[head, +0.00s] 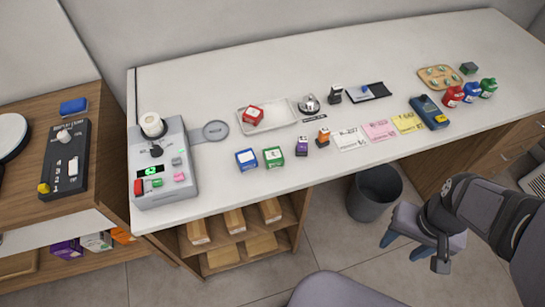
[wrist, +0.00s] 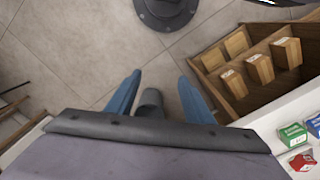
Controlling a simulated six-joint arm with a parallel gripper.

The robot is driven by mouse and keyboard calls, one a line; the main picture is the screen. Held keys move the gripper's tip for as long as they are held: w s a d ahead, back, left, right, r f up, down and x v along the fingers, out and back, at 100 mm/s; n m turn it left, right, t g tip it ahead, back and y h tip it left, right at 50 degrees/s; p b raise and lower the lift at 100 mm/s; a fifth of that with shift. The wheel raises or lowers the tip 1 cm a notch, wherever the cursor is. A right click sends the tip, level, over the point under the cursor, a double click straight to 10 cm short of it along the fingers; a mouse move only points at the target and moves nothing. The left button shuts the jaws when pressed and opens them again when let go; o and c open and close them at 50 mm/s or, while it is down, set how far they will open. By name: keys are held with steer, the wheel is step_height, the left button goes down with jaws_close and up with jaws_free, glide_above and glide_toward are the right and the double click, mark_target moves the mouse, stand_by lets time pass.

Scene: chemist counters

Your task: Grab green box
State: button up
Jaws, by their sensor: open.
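A green box (head: 273,157) with a white label lies near the front edge of the white counter, just right of a blue box (head: 246,159). In the wrist view the green box (wrist: 293,136) is at the lower right edge. A smaller dark green block (head: 468,68) lies at the far right of the counter. My gripper (wrist: 159,76) is open and empty, with its two blue fingers apart, over the floor in front of the counter. In the head view my gripper (head: 412,248) is at the lower right, well away from the green box.
A red box (head: 253,115) sits in a tray (head: 284,124) behind. Purple (head: 302,146) and orange (head: 323,138) items stand right of the green box. A device (head: 162,165) stands to the left. Shelves (head: 236,238) are below, and a grey bin (head: 374,192) stands before the counter.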

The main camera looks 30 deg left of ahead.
mark_target(275, 162)
steer(key=w+a+f+n+t+y, duration=0.1)
steer(key=a+n+t+y, duration=0.1)
steer(key=a, duration=0.9)
steer(key=w+a+f+n+t+y, duration=0.1)
steer(key=w+a+n+t+y, duration=0.1)
steer(key=a, duration=0.9)
steer(key=w+a+f+n+t+y, duration=0.1)
steer(key=w+a+n+t+y, duration=0.1)
steer(key=a, duration=0.9)
steer(key=shift+w+f+n+t, duration=0.1)
steer(key=shift+f+n+t, duration=0.25)
steer(key=shift+t, duration=0.35)
steer(key=shift+w+a+r+t+b, duration=0.2)
steer(key=shift+a+t+b, duration=0.25)
steer(key=shift+t+b, duration=0.2)
steer(key=shift+w+r+t+y+b, duration=0.35)
steer(key=shift+r+t+y, duration=0.25)
steer(key=shift+t, duration=0.35)
steer(key=shift+p+x, duration=0.35)
steer(key=shift+x, duration=2.15)
